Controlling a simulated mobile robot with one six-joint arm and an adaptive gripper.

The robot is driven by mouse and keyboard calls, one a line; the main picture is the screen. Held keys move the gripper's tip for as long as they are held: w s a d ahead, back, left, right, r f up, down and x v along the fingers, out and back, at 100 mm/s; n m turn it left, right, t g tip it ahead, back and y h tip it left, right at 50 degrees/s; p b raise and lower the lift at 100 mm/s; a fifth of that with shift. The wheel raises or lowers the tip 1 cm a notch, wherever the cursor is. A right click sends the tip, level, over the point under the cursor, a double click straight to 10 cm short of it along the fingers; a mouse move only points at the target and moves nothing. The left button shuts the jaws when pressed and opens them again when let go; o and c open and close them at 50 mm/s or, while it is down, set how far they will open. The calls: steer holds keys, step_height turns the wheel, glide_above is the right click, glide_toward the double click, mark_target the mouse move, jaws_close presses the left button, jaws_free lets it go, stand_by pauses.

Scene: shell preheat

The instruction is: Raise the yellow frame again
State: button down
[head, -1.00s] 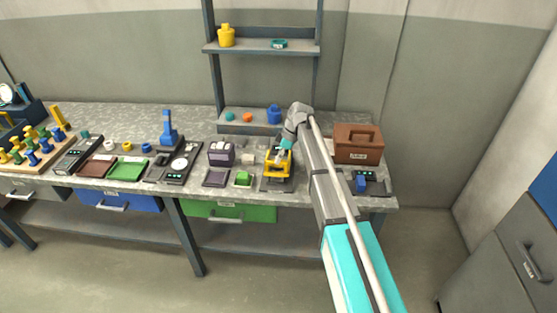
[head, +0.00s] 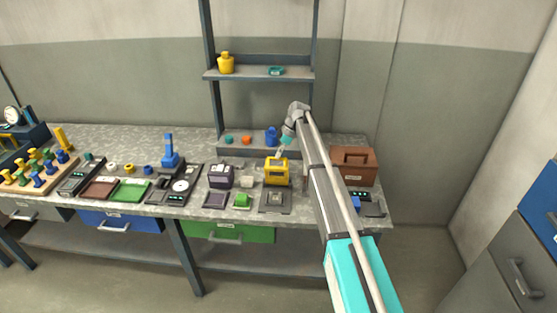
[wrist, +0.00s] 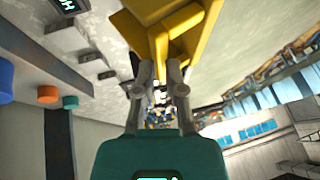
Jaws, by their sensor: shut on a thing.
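The yellow frame (head: 277,170) stands raised at the back of its dark base plate (head: 272,207), on the bench right of centre. The bare top of the base shows in front of it. My gripper (head: 281,154) is at the frame's upper edge. In the wrist view the yellow frame (wrist: 172,32) fills the top middle, and my gripper's two fingers (wrist: 159,88) are closed on a yellow part of it. The exact contact is partly hidden by the fingers.
A brown box (head: 358,177) stands to the right, beyond my arm.

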steer(key=w+f+b, duration=0.2)
steer(key=w+f, duration=0.1)
steer(key=w, duration=0.2)
steer(key=shift+w+d, duration=0.15)
steer(key=shift+d, duration=0.2)
steer(key=shift+w+a+f, duration=0.1)
steer(key=shift+w+f, duration=0.05)
steer(key=shift+w, duration=0.4)
steer(key=shift+w+f, duration=0.15)
steer(key=shift+w, duration=0.35)
steer(key=c, duration=0.7)
jaws_free()
steer(key=shift+w, duration=0.15)
steer(key=shift+w+f, duration=0.15)
